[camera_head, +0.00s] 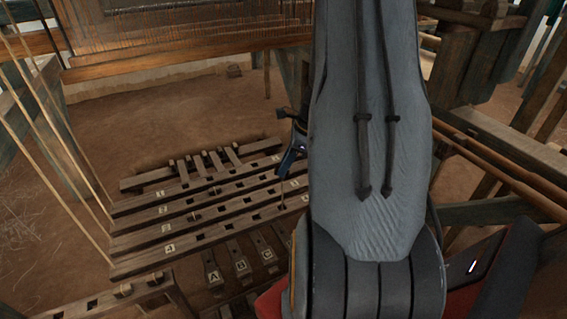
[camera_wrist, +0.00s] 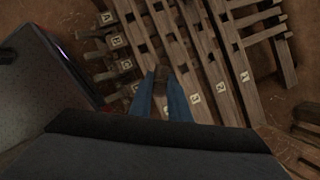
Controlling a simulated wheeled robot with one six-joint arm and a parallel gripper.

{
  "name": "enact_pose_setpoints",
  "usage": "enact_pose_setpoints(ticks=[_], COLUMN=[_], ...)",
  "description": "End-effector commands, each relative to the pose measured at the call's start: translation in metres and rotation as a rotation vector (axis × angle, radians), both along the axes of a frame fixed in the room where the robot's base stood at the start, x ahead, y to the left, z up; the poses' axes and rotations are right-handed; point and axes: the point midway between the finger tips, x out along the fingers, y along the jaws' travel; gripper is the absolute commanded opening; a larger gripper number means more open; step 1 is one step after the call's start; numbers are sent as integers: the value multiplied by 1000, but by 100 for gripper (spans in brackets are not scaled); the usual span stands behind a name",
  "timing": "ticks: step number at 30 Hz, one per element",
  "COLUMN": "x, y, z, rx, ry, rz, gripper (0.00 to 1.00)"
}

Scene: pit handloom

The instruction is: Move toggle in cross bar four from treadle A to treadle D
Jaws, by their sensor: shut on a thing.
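My gripper (camera_head: 288,162) is above the right end of the cross bars, partly hidden by my arm. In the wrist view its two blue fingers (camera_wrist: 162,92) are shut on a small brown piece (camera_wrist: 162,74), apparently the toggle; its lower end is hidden. Cross bar four (camera_head: 140,262) is the nearest of the numbered bars. Treadle A (camera_head: 212,276) lies below it at the left, with treadle B (camera_head: 240,266) and treadle C (camera_head: 267,254) to its right. Treadle D cannot be made out behind my arm.
Cross bar one (camera_head: 140,203) lies farthest back, with bars two and three between it and bar four. Thin upright pegs (camera_head: 281,198) stand in some bars. Cords (camera_head: 60,140) hang at the left. Wooden rails (camera_head: 500,160) are at the right. Bare earth is open beyond.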

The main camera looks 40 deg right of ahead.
Motion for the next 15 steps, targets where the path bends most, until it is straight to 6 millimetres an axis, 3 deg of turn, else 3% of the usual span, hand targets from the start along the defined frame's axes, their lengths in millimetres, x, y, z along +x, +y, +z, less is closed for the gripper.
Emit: enact_pose_setpoints(ticks=[15], x=[0], y=[0], z=[-32], rx=[0], ry=[0], rz=[2], gripper=[0])
